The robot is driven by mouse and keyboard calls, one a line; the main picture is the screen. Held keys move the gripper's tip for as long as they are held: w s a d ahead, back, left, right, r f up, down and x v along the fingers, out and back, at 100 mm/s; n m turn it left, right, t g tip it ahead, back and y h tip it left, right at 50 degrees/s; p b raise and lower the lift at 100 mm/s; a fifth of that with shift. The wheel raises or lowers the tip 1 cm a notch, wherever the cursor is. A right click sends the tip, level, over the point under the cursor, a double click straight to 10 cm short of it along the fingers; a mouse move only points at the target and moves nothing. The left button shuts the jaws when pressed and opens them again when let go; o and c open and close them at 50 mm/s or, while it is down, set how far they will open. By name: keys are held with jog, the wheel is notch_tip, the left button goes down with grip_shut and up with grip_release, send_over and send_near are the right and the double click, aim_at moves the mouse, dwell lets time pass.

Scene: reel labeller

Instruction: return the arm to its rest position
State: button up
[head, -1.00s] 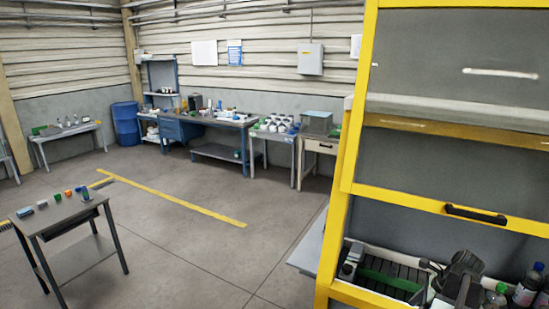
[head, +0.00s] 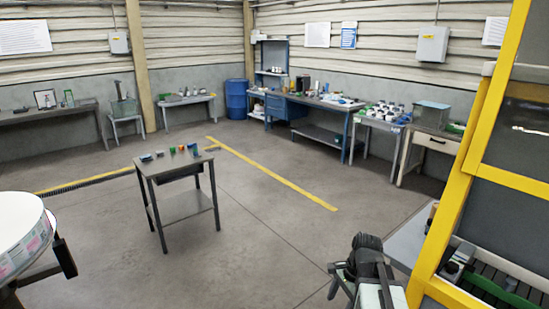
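My arm rises from the bottom edge of the head view, right of centre, as a short folded cluster of dark and pale grey parts. My gripper (head: 368,268) seems to be at its upper end, in front of bare floor and left of the yellow frame. Its fingers cannot be made out clearly, and I see no object held there. The lower part of the arm is cut off by the picture's edge.
A yellow-framed cabinet (head: 462,180) stands close on the right. A white round reel (head: 22,235) with printed labels is close at the left edge. A small grey table (head: 180,163) with several small items stands mid-floor.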

jog(key=s+a+f+n+h+b, duration=0.1)
jog(key=a+n, duration=0.6)
jog(key=n, duration=0.7)
jog(key=shift+s+f+h, duration=0.55)
jog(key=shift+f+h, duration=0.15)
jog(key=shift+f, duration=0.25)
